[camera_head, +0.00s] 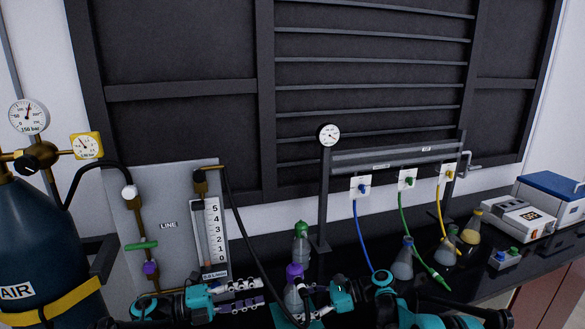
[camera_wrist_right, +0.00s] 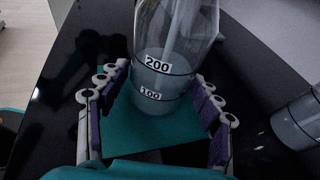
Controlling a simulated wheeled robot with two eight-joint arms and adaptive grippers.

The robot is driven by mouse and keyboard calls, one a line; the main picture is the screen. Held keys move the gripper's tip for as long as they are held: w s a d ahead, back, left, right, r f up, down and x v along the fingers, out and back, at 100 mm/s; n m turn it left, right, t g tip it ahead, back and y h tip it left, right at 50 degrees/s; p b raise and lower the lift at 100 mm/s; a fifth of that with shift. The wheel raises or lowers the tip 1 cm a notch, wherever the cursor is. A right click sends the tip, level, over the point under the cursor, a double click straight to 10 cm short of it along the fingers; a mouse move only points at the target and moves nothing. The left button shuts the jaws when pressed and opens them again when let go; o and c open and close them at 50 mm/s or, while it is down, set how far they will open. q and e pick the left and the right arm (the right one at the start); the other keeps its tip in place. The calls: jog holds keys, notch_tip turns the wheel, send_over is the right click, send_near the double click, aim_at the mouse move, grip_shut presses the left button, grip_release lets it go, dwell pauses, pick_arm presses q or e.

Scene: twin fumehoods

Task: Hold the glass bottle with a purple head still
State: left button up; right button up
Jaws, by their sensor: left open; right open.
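The glass bottle with a purple head (camera_head: 293,297) stands upright at the front centre of the black bench in the head view. Its clear body, marked 100 and 200, also shows in the right wrist view (camera_wrist_right: 160,65), on a teal mat (camera_wrist_right: 180,128). My right gripper (camera_wrist_right: 160,78) is open, with one finger on each side of the bottle's lower body; I cannot tell whether either finger touches. In the head view the right gripper (camera_head: 308,299) partly hides the bottle. My left gripper (camera_head: 255,292) is open and empty, left of the bottle, its fingers pointing towards it.
A green-capped bottle (camera_head: 301,245) stands just behind. Several flasks, one being a flask with grey liquid (camera_head: 402,266), stand to the right near coloured hoses. A flow-meter panel (camera_head: 170,225) and an air cylinder (camera_head: 40,250) are at left. A black hose runs down close to the bottle.

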jog(key=shift+r+p, duration=0.3)
jog(key=shift+r, duration=0.4)
jog(key=shift+o, duration=0.4)
jog(key=o, duration=0.5)
